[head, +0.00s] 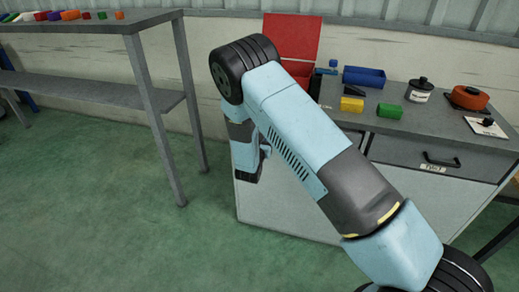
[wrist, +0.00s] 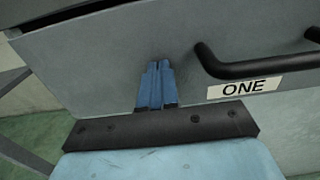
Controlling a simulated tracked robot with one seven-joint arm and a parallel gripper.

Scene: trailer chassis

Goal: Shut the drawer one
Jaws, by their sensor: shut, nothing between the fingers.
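Drawer one shows in the wrist view as a grey front panel (wrist: 110,50) with a black bar handle (wrist: 255,68) and a white label (wrist: 245,88) reading "ONE". My gripper (wrist: 158,65) is shut and empty, its blue fingertips together in front of the panel, left of the handle and label. I cannot tell whether the tips touch the panel. How far the drawer stands out is not clear. In the head view my arm covers this drawer and my gripper's fingertips.
The grey cabinet's worktop (head: 365,122) holds an open red box (head: 290,38), a blue bin (head: 364,76), a yellow block (head: 352,105) and a green block (head: 389,111). Another drawer (head: 405,151) is at its right. A metal table (head: 85,28) stands left. Green floor (head: 90,200) is clear.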

